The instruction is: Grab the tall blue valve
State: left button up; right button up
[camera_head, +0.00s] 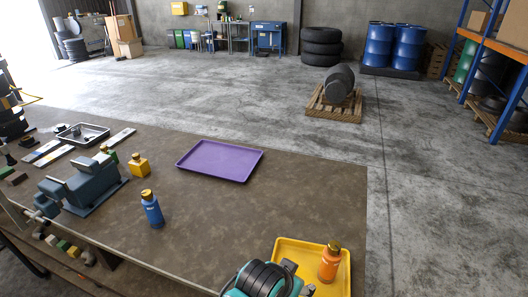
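The tall blue valve (153,211) stands upright on the brown workbench, left of the middle in the head view. It has a blue body with a small pale label and a gold-coloured top. Nothing touches it.
The workbench (300,205) holds a purple tray (219,160), empty, and a yellow tray (339,283) with an orange valve (330,261). A grey-blue vise (85,183), a short yellow valve (138,165) and a metal tray (84,134) are left.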

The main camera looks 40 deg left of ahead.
aim_at(152, 208)
jog(key=u, duration=0.4)
jog(key=k+u, duration=0.1)
jog(key=u, duration=0.7)
jog(key=k+j+u, duration=0.1)
jog(key=u, duration=0.35)
jog(key=j+u, duration=0.1)
jog(key=u, duration=0.3)
jog(key=i+j, duration=0.7)
jog(key=j, duration=0.2)
